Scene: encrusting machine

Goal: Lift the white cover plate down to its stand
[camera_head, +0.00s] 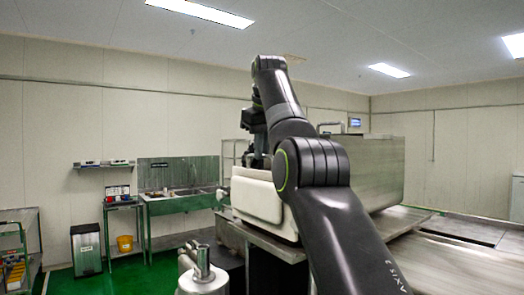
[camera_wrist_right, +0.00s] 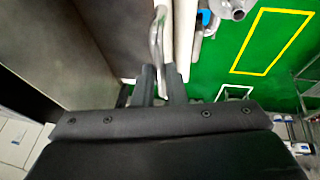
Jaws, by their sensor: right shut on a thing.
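In the right wrist view, the white cover plate (camera_wrist_right: 185,38) shows nearly edge-on as a pale strip. A curved metal handle (camera_wrist_right: 156,40) stands along its left side. My right gripper (camera_wrist_right: 161,75) is shut on this handle, with a dark finger on each side of it. In the head view, my right arm rises from the lower right and bends down over a cream-white, rounded body (camera_head: 257,197). I cannot tell whether the plate is part of that white shape. The arm hides much of the grip there. My left gripper is in neither view. I cannot make out the stand.
A large metal housing (camera_head: 378,170) stands behind and right of my arm. A metal cylinder fitting (camera_head: 202,262) rises at the bottom, left of the arm. A green sink bench (camera_head: 180,204) and a bin (camera_head: 86,249) stand by the back wall. Green floor lies open at left.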

